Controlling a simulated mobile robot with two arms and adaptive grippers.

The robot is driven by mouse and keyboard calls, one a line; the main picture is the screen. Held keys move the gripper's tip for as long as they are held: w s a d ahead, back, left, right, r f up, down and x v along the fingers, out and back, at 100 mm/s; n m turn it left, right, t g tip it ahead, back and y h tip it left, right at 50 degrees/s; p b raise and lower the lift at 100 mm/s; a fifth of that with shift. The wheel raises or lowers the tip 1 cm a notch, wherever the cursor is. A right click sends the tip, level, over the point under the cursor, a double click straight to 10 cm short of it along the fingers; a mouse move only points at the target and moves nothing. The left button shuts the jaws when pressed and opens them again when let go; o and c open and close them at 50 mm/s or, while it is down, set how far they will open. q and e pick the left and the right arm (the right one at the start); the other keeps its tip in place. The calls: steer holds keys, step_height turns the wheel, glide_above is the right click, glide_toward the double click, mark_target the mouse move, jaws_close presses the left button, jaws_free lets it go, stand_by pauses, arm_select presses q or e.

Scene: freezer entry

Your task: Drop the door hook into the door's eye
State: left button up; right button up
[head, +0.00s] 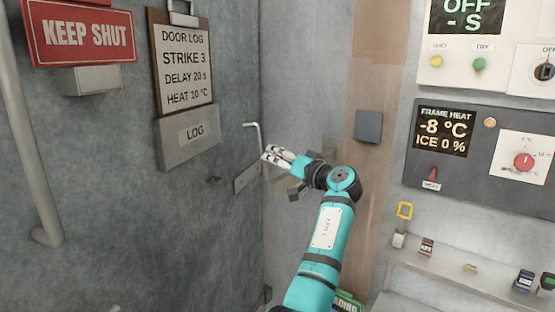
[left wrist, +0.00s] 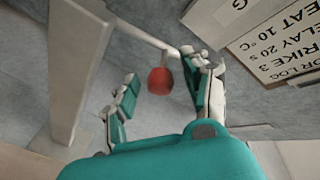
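The door hook (head: 257,133) is a pale bent metal rod near the door's right edge; its upper end turns left. In the left wrist view a pale rod (left wrist: 150,35), apparently the hook, passes beyond my fingers. A red knob (left wrist: 160,81) shows between the fingers, with visible room on its left side. My left gripper (head: 270,156) is at the hook's lower part in the head view, and its spread fingers (left wrist: 164,90) show in the wrist view. Contact with the knob is unclear. A small dark fitting (head: 215,180) on the door may be the eye. My right gripper is out of view.
The grey door carries a red sign (head: 80,35), a log board (head: 183,62) and a long handle (head: 20,140). Control panels (head: 485,150) are on the right wall, above a shelf (head: 450,274) with small items. Open space lies before the door.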

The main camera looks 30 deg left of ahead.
arm_select(q)
jaws_close()
steer(key=shift+a+r, duration=0.1)
steer(key=shift+a, duration=0.1)
stand_by(0.3)
steer(key=shift+a+r+h, duration=0.1)
steer(key=shift+h, duration=0.2)
steer(key=shift+s+a+r+n+g+h+p, duration=0.2)
steer(key=shift+a+n+h+p, duration=0.2)
steer(key=shift+a+h+p, duration=0.15)
steer(key=shift+s+a+r+n+g+h+p, duration=0.1)
steer(key=shift+s+a+r+n+h+p, duration=0.05)
steer(key=shift+a+n+h+p, duration=0.4)
steer(key=a+h+p, duration=0.1)
steer(key=h+p, duration=0.1)
steer(key=shift+s+a+n+h, duration=0.2)
steer(key=shift+a+n+h, duration=0.1)
steer(key=shift+a+n, duration=0.1)
steer(key=s+a+f+h+p, duration=0.1)
steer(key=a+f+h+p, duration=0.1)
steer(key=a+f+p, duration=0.1)
steer(key=shift+a+f+n, duration=0.35)
steer(key=shift+a+f, duration=0.2)
steer(key=shift+a, duration=0.65)
